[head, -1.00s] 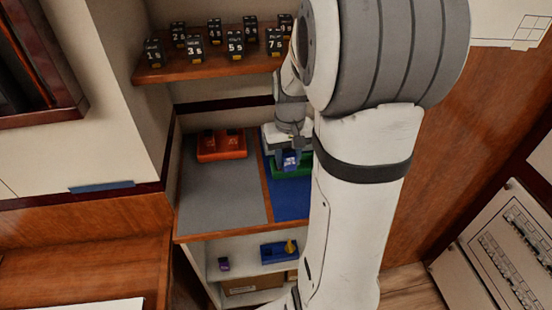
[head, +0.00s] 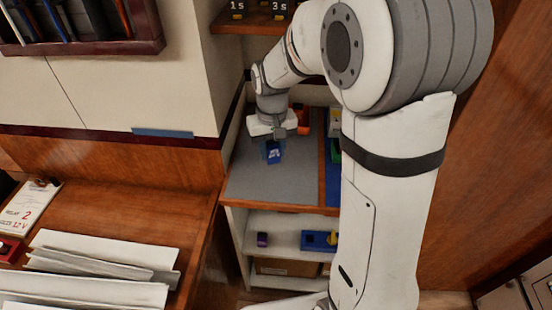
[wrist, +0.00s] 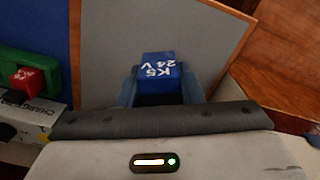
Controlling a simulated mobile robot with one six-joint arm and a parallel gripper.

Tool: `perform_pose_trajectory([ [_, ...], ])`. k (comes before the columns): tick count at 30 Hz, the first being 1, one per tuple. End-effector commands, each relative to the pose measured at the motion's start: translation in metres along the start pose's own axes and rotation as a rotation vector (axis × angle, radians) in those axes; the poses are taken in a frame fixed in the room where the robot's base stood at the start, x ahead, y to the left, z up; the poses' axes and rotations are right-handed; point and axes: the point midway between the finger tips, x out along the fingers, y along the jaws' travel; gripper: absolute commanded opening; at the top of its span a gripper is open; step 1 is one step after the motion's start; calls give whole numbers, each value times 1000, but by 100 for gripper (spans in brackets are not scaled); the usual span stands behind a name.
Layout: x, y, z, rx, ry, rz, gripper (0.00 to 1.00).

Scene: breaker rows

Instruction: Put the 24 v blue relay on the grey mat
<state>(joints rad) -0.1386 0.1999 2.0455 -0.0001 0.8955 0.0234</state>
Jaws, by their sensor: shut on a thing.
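The blue relay (wrist: 158,72), marked K5 24 V, sits between the two fingers of my gripper (wrist: 159,88) in the wrist view. In the head view the blue relay (head: 274,153) shows at the fingertips of my gripper (head: 273,149). My gripper is shut on it, over the grey mat (head: 265,185). The grey mat (wrist: 110,30) lies behind and around the relay in the wrist view. I cannot tell whether the relay touches the mat or hangs above it.
An orange-red block (head: 301,117) stands at the back of the mat, partly hidden by my gripper. A blue mat (head: 332,185) lies to the right past a wooden strip. A green holder with a red block (wrist: 27,80) shows in the wrist view. The mat's front is clear.

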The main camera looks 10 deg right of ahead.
Motion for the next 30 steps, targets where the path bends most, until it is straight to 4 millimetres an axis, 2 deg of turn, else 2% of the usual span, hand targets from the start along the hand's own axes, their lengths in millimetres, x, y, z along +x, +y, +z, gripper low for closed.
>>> perform_pose_trajectory([
  [4,29,0,1,1,-5,0,9],
  [16,77,1,1,2,-4,0,9],
  [29,87,1,0,2,-1,0,9],
  [30,86,1,1,2,-1,0,34],
])
